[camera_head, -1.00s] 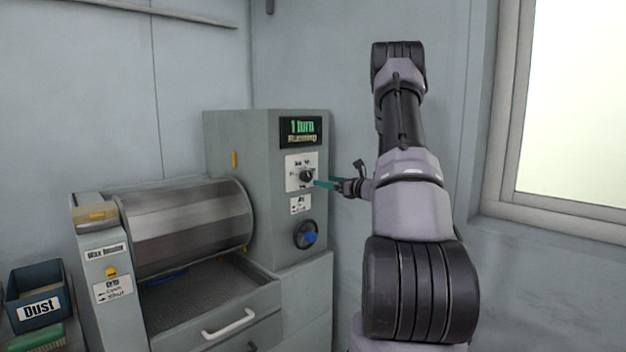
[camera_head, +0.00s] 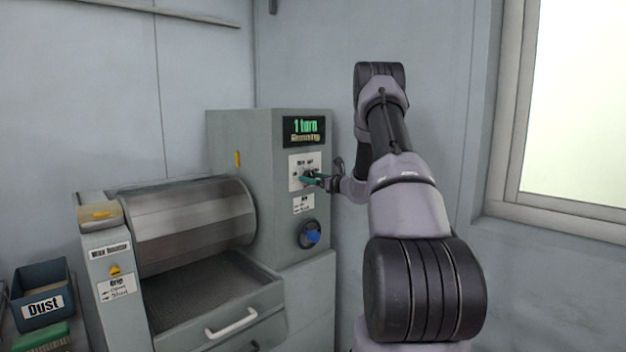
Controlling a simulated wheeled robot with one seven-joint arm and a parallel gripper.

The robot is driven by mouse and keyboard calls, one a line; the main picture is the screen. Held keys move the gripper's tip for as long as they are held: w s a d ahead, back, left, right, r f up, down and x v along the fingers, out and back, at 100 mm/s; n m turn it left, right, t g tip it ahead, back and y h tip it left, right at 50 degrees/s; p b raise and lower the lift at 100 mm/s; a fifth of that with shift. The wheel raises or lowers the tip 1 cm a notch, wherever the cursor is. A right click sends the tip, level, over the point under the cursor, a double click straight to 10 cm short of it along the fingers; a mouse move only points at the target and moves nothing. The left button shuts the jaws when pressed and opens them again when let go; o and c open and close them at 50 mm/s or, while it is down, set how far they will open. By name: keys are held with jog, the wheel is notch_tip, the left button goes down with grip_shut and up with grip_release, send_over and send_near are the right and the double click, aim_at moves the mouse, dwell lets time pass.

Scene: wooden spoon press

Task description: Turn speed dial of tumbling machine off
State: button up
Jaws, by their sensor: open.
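The tumbling machine (camera_head: 257,150) is a grey cabinet with a metal drum (camera_head: 190,222) at its left. Its display (camera_head: 304,131) reads "1 turn" and "Running". The speed dial (camera_head: 307,175) is a small dark knob on a white label plate (camera_head: 294,160), mostly hidden by my gripper.
A round handwheel (camera_head: 308,234) with a blue knob sits below the dial. A drawer (camera_head: 215,300) with a white handle juts out below the drum. A bin labelled Dust (camera_head: 41,293) stands at far left. A window (camera_head: 570,110) is at the right.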

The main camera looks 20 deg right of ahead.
jog(key=c, duration=1.4)
jog(key=shift+o, duration=0.2)
jog(key=n, duration=0.5)
jog(key=shift+n, duration=2.4)
jog(key=o, duration=1.4)
jog(key=shift+c, duration=0.2)
